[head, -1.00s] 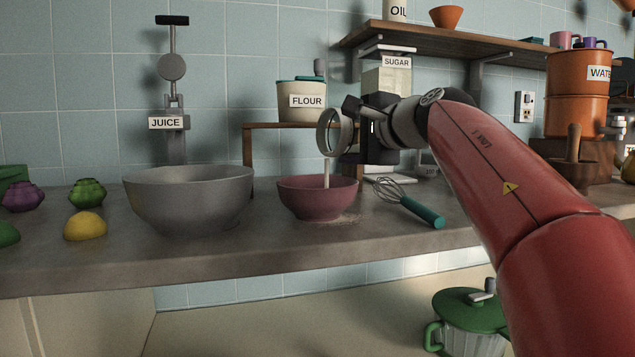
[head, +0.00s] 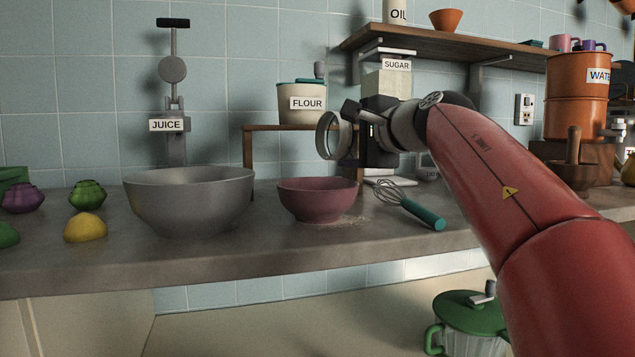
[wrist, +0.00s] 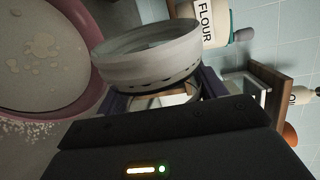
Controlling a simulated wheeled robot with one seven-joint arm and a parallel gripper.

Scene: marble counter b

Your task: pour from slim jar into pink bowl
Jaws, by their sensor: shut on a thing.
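The slim jar (head: 325,136), pale grey and open-mouthed, is tipped on its side with its mouth facing left, above the bowl. My gripper (head: 350,133) is shut on it. The jar also shows in the wrist view (wrist: 148,62); I cannot see how much is left in it. The pink bowl (head: 318,203) stands upright on the counter below the jar, apart from it. In the wrist view its rim (wrist: 98,92) surrounds pale contents with lighter patches. No stream shows between jar and bowl.
White grains (head: 350,220) lie on the counter at the bowl's right side. A large grey bowl (head: 190,205) stands to the left, a whisk (head: 415,208) to the right. A flour canister (head: 302,110) stands on a low wooden stand behind.

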